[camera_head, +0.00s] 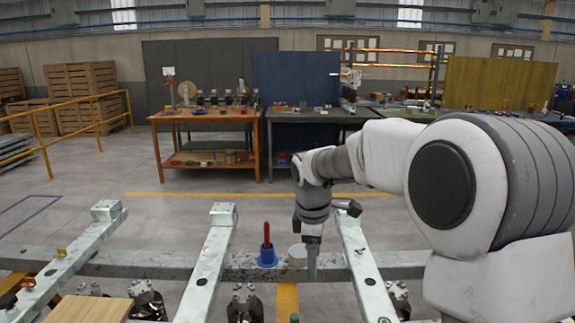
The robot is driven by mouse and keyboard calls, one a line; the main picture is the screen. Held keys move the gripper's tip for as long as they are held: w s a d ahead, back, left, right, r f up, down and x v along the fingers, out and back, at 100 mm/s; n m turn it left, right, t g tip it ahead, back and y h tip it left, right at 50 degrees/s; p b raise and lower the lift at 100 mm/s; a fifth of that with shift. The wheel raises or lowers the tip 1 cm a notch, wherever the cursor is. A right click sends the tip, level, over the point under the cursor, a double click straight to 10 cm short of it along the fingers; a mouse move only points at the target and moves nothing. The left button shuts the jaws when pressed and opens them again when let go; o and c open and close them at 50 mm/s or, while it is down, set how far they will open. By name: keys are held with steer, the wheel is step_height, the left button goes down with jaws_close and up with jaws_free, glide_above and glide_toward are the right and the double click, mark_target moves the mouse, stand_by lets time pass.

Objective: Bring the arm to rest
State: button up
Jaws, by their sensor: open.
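My arm reaches in from the right side of the head view, bends in the middle and hangs down at its end. My gripper (312,262) points downward over the grey cross beam. It is open, though its fingers look narrow and overlap from this angle. No object shows between the fingers.
Pale metal rails (208,262) run toward me across the beam (140,264). Dark bottle-like objects (244,304) stand below it. A wooden board (88,309) lies at front left. An orange workbench (208,117), a dark bench (318,115) and a yellow railing (84,110) stand further back, beyond open floor.

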steer(key=s+d+r+m+t, duration=0.1)
steer(key=s+d+r+m, duration=0.25)
steer(key=s, duration=0.35)
steer(key=s+d+r+m+t, duration=0.1)
steer(key=s+d+r+m, duration=0.1)
steer(key=s+r+m, duration=0.45)
steer(key=s+d+f+m+t, duration=0.2)
steer(key=s+m, duration=0.3)
steer(key=s, duration=0.8)
steer(key=shift+s+d+f+m+y, duration=0.25)
steer(key=shift+s+d+m+y, duration=0.05)
steer(key=shift+m+y, duration=0.1)
steer(key=shift+d, duration=0.1)
